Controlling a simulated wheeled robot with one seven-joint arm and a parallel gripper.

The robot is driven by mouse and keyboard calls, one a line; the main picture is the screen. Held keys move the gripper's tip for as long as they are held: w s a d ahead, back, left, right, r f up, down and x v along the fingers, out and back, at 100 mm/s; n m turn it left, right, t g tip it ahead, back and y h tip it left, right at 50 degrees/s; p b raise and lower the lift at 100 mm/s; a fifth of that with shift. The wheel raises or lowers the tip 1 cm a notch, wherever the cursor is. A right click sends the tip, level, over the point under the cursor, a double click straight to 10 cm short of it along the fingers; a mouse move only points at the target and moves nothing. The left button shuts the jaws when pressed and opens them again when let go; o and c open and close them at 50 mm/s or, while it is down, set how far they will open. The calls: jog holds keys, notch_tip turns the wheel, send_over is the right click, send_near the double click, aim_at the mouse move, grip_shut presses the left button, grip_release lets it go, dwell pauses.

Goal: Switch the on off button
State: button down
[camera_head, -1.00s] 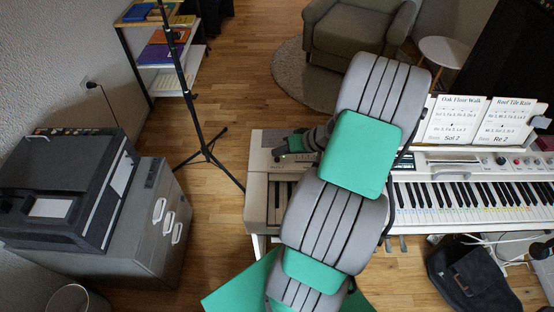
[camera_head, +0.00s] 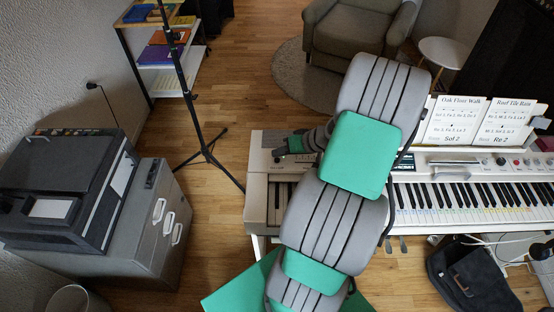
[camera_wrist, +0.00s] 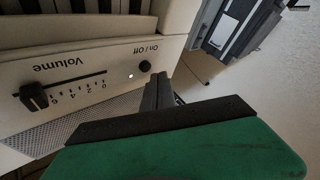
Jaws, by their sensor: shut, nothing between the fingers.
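The on/off button (camera_wrist: 145,66) is a small dark round knob on the piano's light panel, under the label "On / Off" in the wrist view. A small bright white dot (camera_wrist: 130,76) shows beside it. My gripper (camera_wrist: 160,88) is shut and empty, its fingertips just below and right of the button. I cannot tell whether they touch it. In the head view my gripper (camera_head: 279,153) is over the left end of the piano (camera_head: 256,190), and the button cannot be made out there.
A volume slider (camera_wrist: 35,97) is left of the button in the wrist view. In the head view a black stand (camera_head: 206,150) is just left of the piano. A printer (camera_head: 65,185) on a grey cabinet (camera_head: 150,225) is farther left, with open floor between.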

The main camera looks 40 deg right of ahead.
jog(key=shift+f, duration=0.1)
dwell(0.5)
jog(key=shift+f+b, duration=0.35)
jog(key=shift+b, duration=0.05)
jog(key=shift+f, duration=0.3)
jog(key=shift+r, duration=0.1)
jog(key=shift+r+p, duration=0.5)
jog(key=shift+r, duration=0.45)
notch_tip(320, 180, up, 5)
jog(key=p, duration=0.3)
jog(key=shift+p, duration=0.35)
